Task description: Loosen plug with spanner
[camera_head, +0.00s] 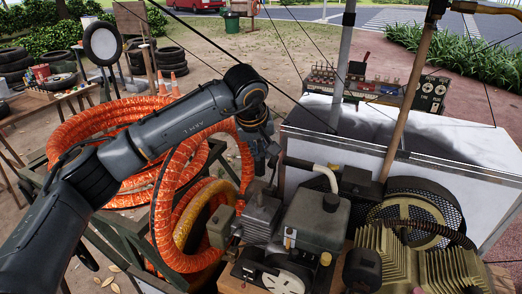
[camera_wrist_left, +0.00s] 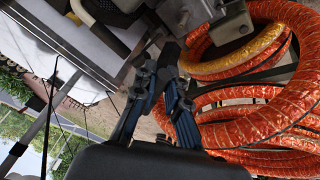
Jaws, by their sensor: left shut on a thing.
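The bar points away from me toward the grey machine block (camera_wrist_left: 215,25). Whether its far end touches a plug I cannot tell. The plug cannot be made out and is small or hidden. My right gripper is not in view.
Orange ribbed hoses (camera_head: 180,200) lie coiled just left of the compressor. A fan guard (camera_head: 420,208) and brass cooling fins (camera_head: 400,258) are to the right. A tool table (camera_head: 45,98) is far left.

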